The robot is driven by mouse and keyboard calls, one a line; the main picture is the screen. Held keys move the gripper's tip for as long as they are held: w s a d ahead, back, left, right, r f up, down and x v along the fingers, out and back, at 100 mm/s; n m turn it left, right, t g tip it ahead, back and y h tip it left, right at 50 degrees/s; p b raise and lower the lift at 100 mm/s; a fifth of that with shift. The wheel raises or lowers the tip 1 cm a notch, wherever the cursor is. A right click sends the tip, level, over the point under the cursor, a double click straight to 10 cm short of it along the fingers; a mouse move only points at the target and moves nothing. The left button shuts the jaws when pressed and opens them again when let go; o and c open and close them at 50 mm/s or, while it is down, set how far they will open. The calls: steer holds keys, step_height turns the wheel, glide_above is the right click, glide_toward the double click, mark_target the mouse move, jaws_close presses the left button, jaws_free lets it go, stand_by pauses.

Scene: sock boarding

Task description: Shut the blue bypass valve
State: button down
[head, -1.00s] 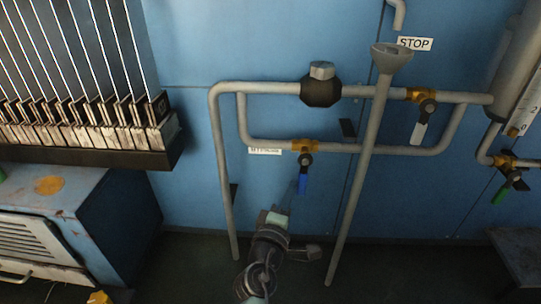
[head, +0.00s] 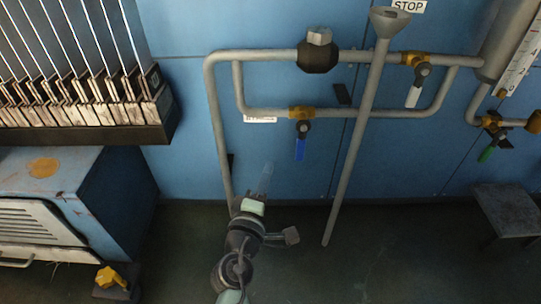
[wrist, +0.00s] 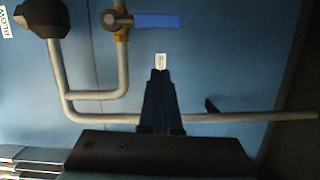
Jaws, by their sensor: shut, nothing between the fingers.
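The bypass valve has a brass body (head: 301,112) on the lower pipe loop. Its blue lever (head: 300,148) hangs straight down, crosswise to the horizontal pipe. In the wrist view the blue lever (wrist: 157,21) lies at the top, crosswise to its pipe, with the brass body (wrist: 122,32) at its left end. My gripper (head: 266,170) is below and left of the lever in the head view. In the wrist view my gripper (wrist: 160,73) is shut and empty, its tips pointing toward the lever with a visible gap.
Above right is a brass valve with a white lever (head: 413,97); a green-lever valve (head: 487,153) is far right. A slanting grey funnel pipe (head: 355,140) stands right of the blue lever. A grey upright pipe (head: 218,125) stands left. A small table (head: 507,208) is at right.

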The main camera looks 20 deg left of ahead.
steer(key=shift+s+d+p, duration=0.1)
steer(key=shift+s+p, duration=0.2)
steer(key=shift+s, duration=2.2)
steer(key=shift+r, duration=0.1)
steer(key=w+d+r+m+t+h+p, duration=0.1)
steer(key=d+r+m+p, duration=0.25)
steer(key=r, duration=1.05)
steer(key=d+r+m+t+h+p, duration=0.1)
steer(key=d+r+m+t+p, duration=0.25)
steer(key=r, duration=1.05)
steer(key=w+d+r+m+h+p, duration=0.1)
steer(key=d+r+m+p, duration=0.3)
steer(key=r, duration=1)
steer(key=s+d+r+m+t+y+p, duration=0.15)
steer(key=s+r+p, duration=0.3)
steer(key=r, duration=0.65)
steer(key=s+r+m+t+p, duration=0.25)
steer(key=s+r, duration=0.25)
steer(key=r, duration=0.5)
steer(key=s+d+r+m+t+y+p, duration=0.15)
steer(key=s+r+p, duration=0.35)
steer(key=r, duration=0.6)
step_height(320, 180, up, 34)
steer(key=p, duration=3.4)
steer(key=shift+w+a+r+m+h, duration=0.15)
steer(key=shift+a+m+h, duration=0.15)
steer(key=shift+a+m, duration=0.15)
